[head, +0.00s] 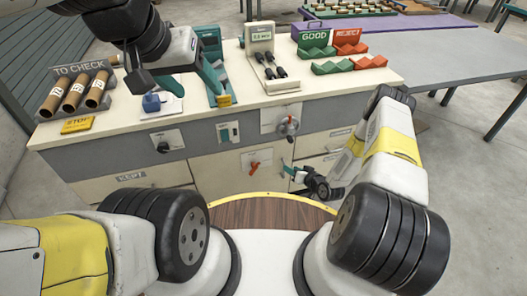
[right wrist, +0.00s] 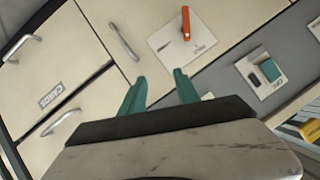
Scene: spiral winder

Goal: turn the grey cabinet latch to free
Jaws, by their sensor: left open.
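The latch is an orange-red lever (head: 254,166) on a pale plate on the cabinet's cream door, below the bench front. In the right wrist view the lever (right wrist: 186,23) stands out from its plate, beside a dark mark; the small lettering cannot be read. My right gripper (head: 292,180) is low in front of the cabinet, to the right of the lever. In the right wrist view its two teal fingers (right wrist: 160,76) are apart and empty, and the lever is beyond their tips. My left gripper (head: 192,84) is open and empty above the bench top.
A grey knob with a red part (head: 288,125) sits above and right of the latch. A black knob (head: 164,146) and a teal switch (head: 228,132) are on the grey front strip. A door handle (right wrist: 123,42) is near my right fingers.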

